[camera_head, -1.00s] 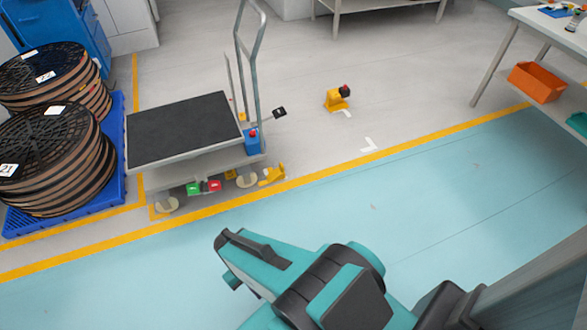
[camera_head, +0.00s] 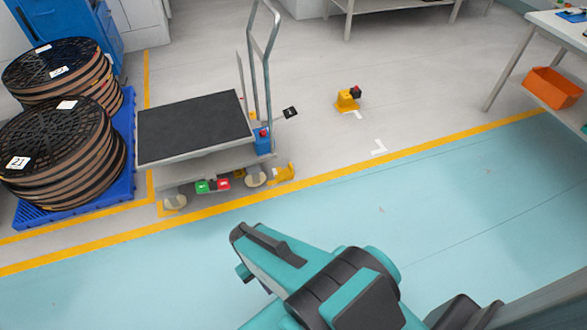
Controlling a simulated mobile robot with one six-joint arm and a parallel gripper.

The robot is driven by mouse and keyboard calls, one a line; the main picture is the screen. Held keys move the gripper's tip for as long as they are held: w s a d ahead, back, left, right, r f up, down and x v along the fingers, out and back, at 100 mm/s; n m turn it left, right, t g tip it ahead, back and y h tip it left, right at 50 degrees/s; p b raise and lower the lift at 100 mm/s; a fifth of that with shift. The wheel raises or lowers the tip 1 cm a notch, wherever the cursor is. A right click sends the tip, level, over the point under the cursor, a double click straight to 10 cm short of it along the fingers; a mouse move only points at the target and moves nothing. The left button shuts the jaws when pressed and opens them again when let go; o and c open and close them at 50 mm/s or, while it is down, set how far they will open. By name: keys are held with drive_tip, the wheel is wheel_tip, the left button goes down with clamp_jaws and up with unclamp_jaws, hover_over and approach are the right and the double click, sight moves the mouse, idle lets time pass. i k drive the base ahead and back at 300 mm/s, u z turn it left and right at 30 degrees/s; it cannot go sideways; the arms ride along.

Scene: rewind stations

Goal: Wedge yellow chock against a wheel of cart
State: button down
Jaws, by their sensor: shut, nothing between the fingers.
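The cart (camera_head: 195,128) has a black deck, a grey frame and a tall handle, and stands left of centre. Its near left wheel (camera_head: 174,201) and near right wheel (camera_head: 256,179) show below the deck. A yellow chock-like piece (camera_head: 282,174) lies on the floor just right of the near right wheel; I cannot tell whether they touch. A second yellow piece (camera_head: 346,101), with a red and black top, stands on the floor farther right. My teal arm reaches in from the bottom, well short of the cart. My gripper's fingers do not show.
Reels (camera_head: 60,155) are stacked on a blue pallet (camera_head: 128,180) left of the cart. Green (camera_head: 202,187) and red (camera_head: 223,184) parts sit under the cart. A yellow floor line (camera_head: 330,174) crosses in front. A table with an orange bin (camera_head: 553,88) stands right. The teal floor is clear.

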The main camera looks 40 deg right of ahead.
sight(287, 174)
drive_tip(key=u, duration=0.05)
drive_tip(key=i, duration=1)
drive_tip(key=z, duration=0.05)
